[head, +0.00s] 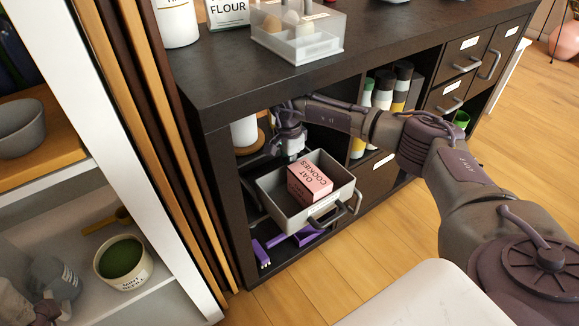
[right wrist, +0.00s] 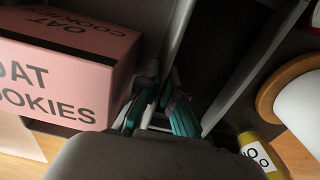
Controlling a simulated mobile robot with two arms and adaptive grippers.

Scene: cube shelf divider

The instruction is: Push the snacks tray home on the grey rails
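The snacks tray (head: 268,201) is a grey open drawer with a bar handle (head: 327,209) at its front. It sticks out of a dark shelf cubby and sits slightly tilted in the picture. A pink oat cookies box (head: 310,181) lies in it; the box also shows in the right wrist view (right wrist: 65,75). My right gripper (head: 291,148) reaches to the tray's rear. In the right wrist view its teal-padded fingers (right wrist: 161,80) are close together on either side of the tray's pale rim. The rails are mostly hidden. My left gripper (head: 45,312) is partly visible at the lower left.
Purple-handled items (head: 300,237) lie in the cubby below the tray. A white roll on a wooden base (head: 244,131) stands behind it. Bottles (head: 383,92) fill the neighbouring cubby. A clear bin (head: 300,37) stands on top. The wooden floor in front is open.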

